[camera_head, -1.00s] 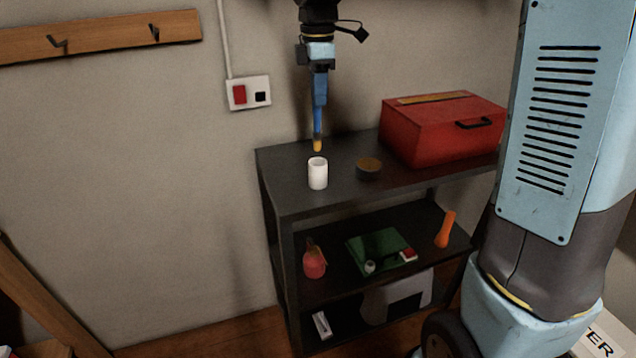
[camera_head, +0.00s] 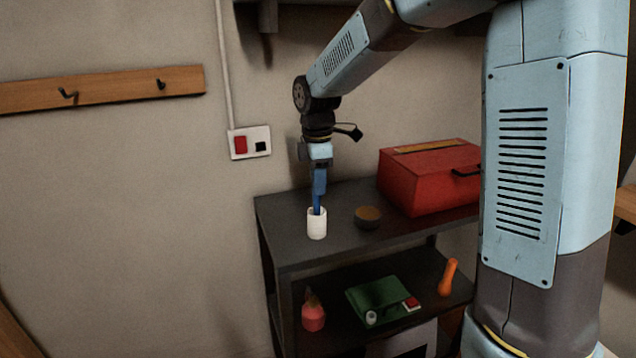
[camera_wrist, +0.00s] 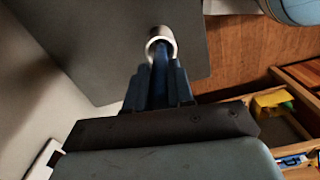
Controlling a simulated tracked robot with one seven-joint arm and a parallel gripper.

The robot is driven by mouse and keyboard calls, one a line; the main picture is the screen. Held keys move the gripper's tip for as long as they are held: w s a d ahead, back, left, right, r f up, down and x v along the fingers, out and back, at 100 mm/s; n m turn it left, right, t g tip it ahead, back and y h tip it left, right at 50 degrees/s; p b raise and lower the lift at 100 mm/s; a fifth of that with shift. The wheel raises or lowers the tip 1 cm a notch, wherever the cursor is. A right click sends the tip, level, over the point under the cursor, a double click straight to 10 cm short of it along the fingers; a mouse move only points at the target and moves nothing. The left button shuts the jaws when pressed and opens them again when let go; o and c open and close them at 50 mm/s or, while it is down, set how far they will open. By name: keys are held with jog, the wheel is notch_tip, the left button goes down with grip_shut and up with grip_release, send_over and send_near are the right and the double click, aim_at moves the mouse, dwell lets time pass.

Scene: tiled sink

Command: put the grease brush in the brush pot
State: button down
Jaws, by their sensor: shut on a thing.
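The white brush pot (camera_head: 317,226) stands upright on the top shelf of the dark rack, near its left front part. My gripper (camera_head: 319,190) points straight down above the pot and is shut on the grease brush (camera_head: 317,207). The brush's blue handle shows between the fingers and the pot mouth, and its lower end is inside the pot, hidden by the wall. In the wrist view the pot's rim (camera_wrist: 163,34) encircles the blue brush (camera_wrist: 160,62) just beyond the fingertips (camera_wrist: 159,75).
A round dark tin with a brown top (camera_head: 368,217) sits right of the pot, and a red toolbox (camera_head: 430,178) behind it. The lower shelf holds a red bottle (camera_head: 313,315), a green case (camera_head: 380,298) and an orange torch-like object (camera_head: 448,277).

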jog(key=shift+f, duration=0.2)
jog(key=c, duration=1)
grip_release()
jog(key=shift+r, duration=0.1)
notch_tip(320, 180, up, 11)
jog(key=shift+r, duration=0.45)
